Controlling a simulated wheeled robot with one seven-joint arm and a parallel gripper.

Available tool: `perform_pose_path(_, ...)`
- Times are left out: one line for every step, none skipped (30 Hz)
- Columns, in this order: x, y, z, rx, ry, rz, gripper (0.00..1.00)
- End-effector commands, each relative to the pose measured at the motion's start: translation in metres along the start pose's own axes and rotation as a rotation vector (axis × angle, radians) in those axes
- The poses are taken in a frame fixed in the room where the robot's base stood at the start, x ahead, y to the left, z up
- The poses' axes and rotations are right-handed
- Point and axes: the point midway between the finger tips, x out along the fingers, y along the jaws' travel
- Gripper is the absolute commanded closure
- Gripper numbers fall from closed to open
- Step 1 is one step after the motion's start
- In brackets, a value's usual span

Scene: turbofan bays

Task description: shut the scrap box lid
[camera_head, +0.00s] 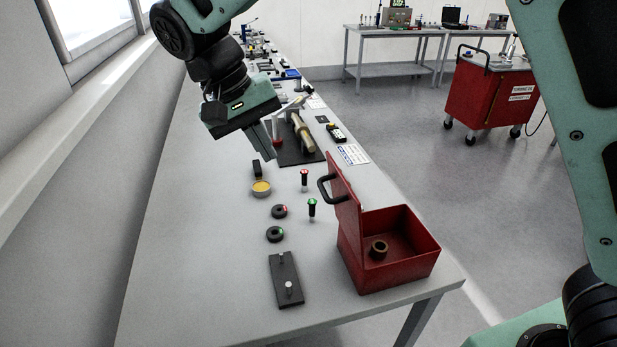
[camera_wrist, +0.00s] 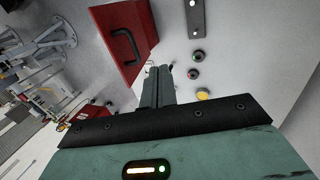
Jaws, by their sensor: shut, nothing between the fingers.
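A black handle (camera_head: 325,188) is on the lid's outer face. In the wrist view the lid (camera_wrist: 112,30) and its handle (camera_wrist: 126,46) show at the upper left, beyond the fingertips. My gripper (camera_head: 268,153) is shut and empty, above the bench, to the left of and farther back than the box, apart from the lid. It also shows in the wrist view (camera_wrist: 158,72).
Between gripper and box stand a red-topped plunger (camera_head: 304,180) and a green-topped one (camera_head: 312,209). Near them are two dark rings (camera_head: 279,211), a yellow-topped tin (camera_head: 261,188) and a dark plate with a peg (camera_head: 284,280). A shaft on a dark stand (camera_head: 302,132) lies behind.

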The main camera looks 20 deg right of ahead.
Motion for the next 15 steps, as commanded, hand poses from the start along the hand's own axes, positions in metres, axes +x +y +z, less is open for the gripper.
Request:
perform_pose_path(0.004,0.001,0.0,0.0,-0.002,0.002,1.0)
perform_pose_path(0.008,0.001,0.0,0.0,-0.003,0.002,1.0)
perform_pose_path(0.013,0.001,0.001,-0.001,-0.004,0.003,1.0)
perform_pose_path(0.018,0.001,0.001,-0.001,-0.004,0.003,1.0)
perform_pose_path(0.023,0.002,0.001,-0.002,-0.005,0.003,1.0)
perform_pose_path(0.031,0.002,0.001,-0.002,-0.006,0.004,1.0)
perform_pose_path(0.036,0.002,0.001,-0.003,-0.005,0.003,1.0)
perform_pose_path(0.043,0.002,0.001,-0.003,-0.005,0.003,1.0)
perform_pose_path(0.051,0.002,0.002,-0.003,-0.006,0.003,1.0)
perform_pose_path(0.058,0.002,0.002,-0.003,-0.007,0.003,1.0)
perform_pose_path(0.064,0.002,0.002,-0.003,-0.006,0.003,1.0)
perform_pose_path(0.072,0.002,0.002,-0.003,-0.006,0.002,1.0)
perform_pose_path(0.078,0.002,0.002,-0.003,-0.006,0.002,1.0)
perform_pose_path(0.084,0.002,0.001,-0.002,-0.006,0.002,1.0)
perform_pose_path(0.092,0.002,0.002,-0.002,-0.006,0.002,1.0)
